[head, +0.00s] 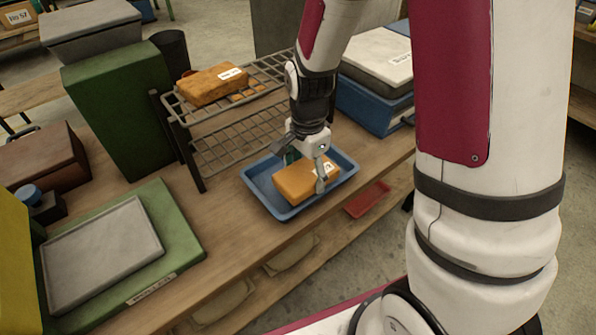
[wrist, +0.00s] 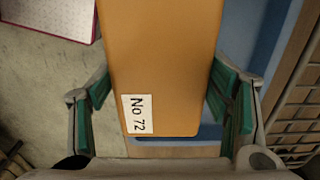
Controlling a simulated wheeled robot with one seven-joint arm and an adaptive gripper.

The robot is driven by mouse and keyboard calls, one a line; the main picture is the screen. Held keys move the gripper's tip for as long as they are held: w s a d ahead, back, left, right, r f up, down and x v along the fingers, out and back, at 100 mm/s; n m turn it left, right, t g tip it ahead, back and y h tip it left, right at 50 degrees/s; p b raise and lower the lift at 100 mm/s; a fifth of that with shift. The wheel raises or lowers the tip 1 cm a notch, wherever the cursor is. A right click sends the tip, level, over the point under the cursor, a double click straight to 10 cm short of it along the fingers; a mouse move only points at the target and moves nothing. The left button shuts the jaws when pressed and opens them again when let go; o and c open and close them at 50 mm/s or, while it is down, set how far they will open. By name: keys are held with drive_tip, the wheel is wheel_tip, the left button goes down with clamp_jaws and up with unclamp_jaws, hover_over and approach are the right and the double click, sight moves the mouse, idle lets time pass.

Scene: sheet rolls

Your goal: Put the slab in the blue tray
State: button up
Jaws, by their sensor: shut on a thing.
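An orange-brown slab (head: 301,181) with a white label is in or just above the blue tray (head: 347,174); whether it touches the tray floor I cannot tell. My gripper (head: 304,164) comes down from above and is shut on this slab. In the wrist view the slab (wrist: 162,60) fills the middle, its label reads "No 72", and the green-padded fingers of my gripper (wrist: 160,100) lie on either side of it. The blue tray (wrist: 240,35) shows behind the slab there.
A wire rack (head: 235,138) stands left of the tray, with another orange slab (head: 212,84) on its top shelf. A grey plate (head: 102,252) on a green board lies at the front left. A blue box (head: 372,104) stands behind the tray. A red tray (head: 368,199) lies lower down.

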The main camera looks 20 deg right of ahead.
sight(300, 159)
drive_tip(key=w, duration=0.1)
drive_tip(key=w+b, duration=0.1)
drive_tip(key=w, duration=0.2)
drive_tip(key=shift+w+d+f, duration=0.15)
drive_tip(key=shift+w+f, duration=0.1)
drive_tip(key=shift+w, duration=0.05)
drive_tip(key=shift+f+b, duration=1.45)
drive_tip(key=shift+f, duration=0.25)
drive_tip(key=shift+f, duration=0.2)
drive_tip(key=o, duration=1.7)
